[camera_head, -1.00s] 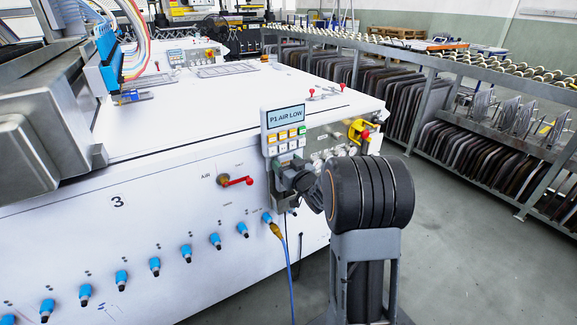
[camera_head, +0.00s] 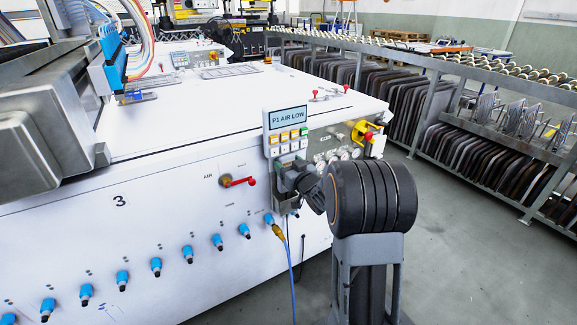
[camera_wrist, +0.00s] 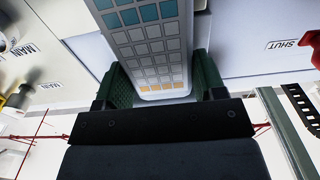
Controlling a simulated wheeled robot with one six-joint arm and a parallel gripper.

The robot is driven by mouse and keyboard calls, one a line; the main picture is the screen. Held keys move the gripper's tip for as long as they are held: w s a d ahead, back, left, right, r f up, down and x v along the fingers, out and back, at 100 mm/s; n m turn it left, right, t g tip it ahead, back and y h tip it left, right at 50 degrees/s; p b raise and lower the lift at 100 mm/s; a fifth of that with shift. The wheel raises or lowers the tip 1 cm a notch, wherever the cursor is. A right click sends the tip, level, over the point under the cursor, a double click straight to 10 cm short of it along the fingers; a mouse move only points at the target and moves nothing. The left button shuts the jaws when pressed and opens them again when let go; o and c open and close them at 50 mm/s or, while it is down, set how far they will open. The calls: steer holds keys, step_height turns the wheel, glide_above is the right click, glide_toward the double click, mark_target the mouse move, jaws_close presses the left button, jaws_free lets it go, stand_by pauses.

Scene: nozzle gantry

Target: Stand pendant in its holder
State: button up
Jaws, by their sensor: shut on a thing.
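The pendant (camera_wrist: 152,48) is a light grey slab with rows of teal, pale and orange keys. In the wrist view it sits between the two green fingers of my gripper (camera_wrist: 161,80), which is shut on it. Its orange row is nearest the gripper's body, and its far end runs out of the top. In the head view my gripper (camera_head: 289,188) is small and dark, close against the white machine front, just under a keyed panel marked "P1 AIR LOW" (camera_head: 287,118). I cannot tell whether that panel is the pendant. I cannot make out the holder.
A red-handled air valve (camera_head: 237,181) is left of my gripper. Gauges and a yellow-and-red switch (camera_head: 364,132) are to its right. A blue cable (camera_head: 291,270) hangs below from a row of blue connectors. A rack (camera_head: 470,130) stands right, with open floor in front.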

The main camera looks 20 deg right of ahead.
steer(key=shift+f+b, duration=1.25)
steer(key=shift+f, duration=0.05)
steer(key=shift+f, duration=0.1)
steer(key=shift+f+b, duration=1.15)
steer(key=shift+f, duration=0.1)
steer(key=shift+f, duration=0.1)
steer(key=shift+f+b, duration=1.1)
steer(key=shift+f, duration=0.15)
steer(key=shift+f+b, duration=0.35)
steer(key=shift+b, duration=0.15)
